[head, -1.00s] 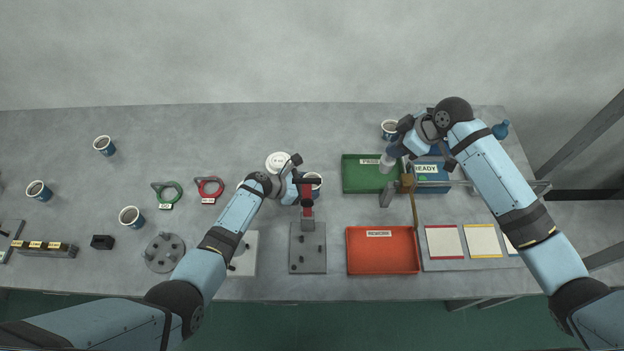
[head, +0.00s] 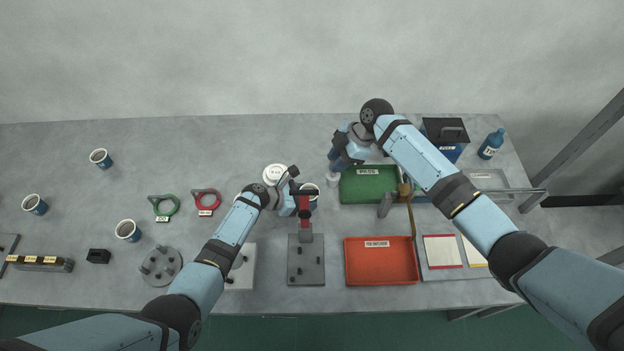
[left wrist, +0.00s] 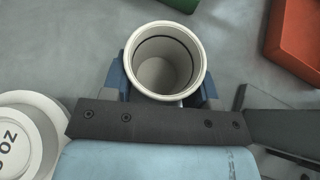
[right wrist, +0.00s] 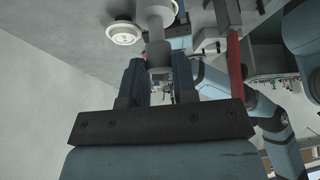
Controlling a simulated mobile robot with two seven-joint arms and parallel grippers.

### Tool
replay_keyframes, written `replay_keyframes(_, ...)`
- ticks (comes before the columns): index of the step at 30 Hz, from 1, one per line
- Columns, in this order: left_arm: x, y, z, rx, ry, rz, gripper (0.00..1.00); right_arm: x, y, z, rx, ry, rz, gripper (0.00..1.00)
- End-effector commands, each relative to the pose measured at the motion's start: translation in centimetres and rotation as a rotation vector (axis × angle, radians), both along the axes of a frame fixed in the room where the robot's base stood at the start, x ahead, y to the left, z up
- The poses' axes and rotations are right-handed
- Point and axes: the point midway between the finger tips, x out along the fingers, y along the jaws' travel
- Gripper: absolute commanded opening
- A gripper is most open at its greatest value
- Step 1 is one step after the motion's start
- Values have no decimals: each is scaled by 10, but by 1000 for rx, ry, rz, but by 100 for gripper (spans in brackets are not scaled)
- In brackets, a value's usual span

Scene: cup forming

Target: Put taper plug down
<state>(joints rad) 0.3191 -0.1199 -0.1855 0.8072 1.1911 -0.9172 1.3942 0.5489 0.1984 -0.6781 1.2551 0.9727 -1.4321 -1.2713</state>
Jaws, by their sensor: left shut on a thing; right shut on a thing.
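The taper plug, a pale grey stepped cylinder, (head: 333,180) is held by my right gripper (head: 341,157), just left of the green tray. In the right wrist view the plug (right wrist: 155,22) extends away from between the shut fingers (right wrist: 158,80). Whether its tip touches anything cannot be told. My left gripper (head: 298,200) is shut around a blue cup with a white rim (head: 310,189). In the left wrist view the cup (left wrist: 165,62) is upright and looks empty, with a finger on each side.
A green tray (head: 346,195) and an orange tray (head: 381,281) lie to the right. A white round disc (head: 275,174) is left of the held cup. A red lever tool (head: 304,214) and pegged plate (head: 306,277) stand in front.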

Motion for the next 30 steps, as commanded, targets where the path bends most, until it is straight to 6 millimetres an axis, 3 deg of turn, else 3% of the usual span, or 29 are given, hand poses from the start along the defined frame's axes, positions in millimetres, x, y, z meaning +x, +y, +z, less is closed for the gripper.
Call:
replay_keyframes(3, 0, 0, 0, 0, 0, 0, 26, -7, 32, 1, 3, 0, 3, 0)
replay_keyframes(9, 0, 0, 0, 0, 0, 0, 26, -16, 72, 1, 2, -1, 2, 0)
replay_keyframes(12, 0, 0, 0, 0, 0, 0, 26, -15, 67, -16, -2, 3, -3, 0)
replay_keyframes(17, 0, 0, 0, 0, 0, 0, 26, -15, 67, -27, 0, 0, -1, 0)
replay_keyframes(24, 0, 0, 0, 0, 0, 0, 26, -15, 67, -63, 0, 1, -2, 0)
replay_keyframes(30, 0, 0, 0, 0, 0, 0, 25, -15, 67, -70, 0, -2, -1, 0)
